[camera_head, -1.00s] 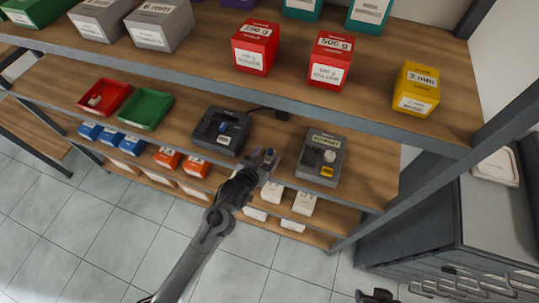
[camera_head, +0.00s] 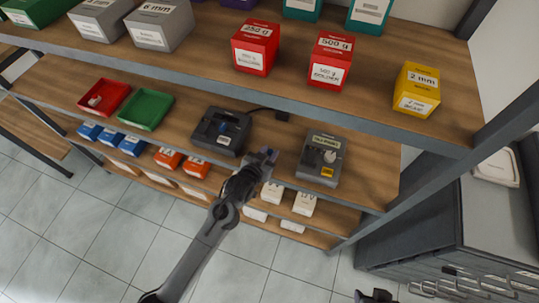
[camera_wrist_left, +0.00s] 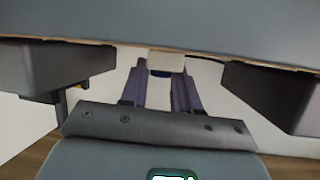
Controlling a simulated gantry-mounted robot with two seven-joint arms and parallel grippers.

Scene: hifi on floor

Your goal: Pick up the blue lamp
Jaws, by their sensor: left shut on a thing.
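The blue lamp (camera_head: 270,152) is a tiny blue piece at the fingertips of my left gripper (camera_head: 267,157) in the head view, mostly hidden by the fingers. In the left wrist view, my left gripper's fingers (camera_wrist_left: 165,85) are closed around a small pale piece with a dark blue band, apparently the lamp (camera_wrist_left: 162,72). The gripper is in front of the middle shelf's edge, between two dark devices. A dark piece at the bottom edge appears to be my right gripper (camera_head: 376,297); its fingers are unclear.
Red (camera_head: 104,97) and green trays (camera_head: 146,109) are further left. The upper shelf (camera_head: 200,75) overhangs. White boxes (camera_head: 304,203) sit below.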

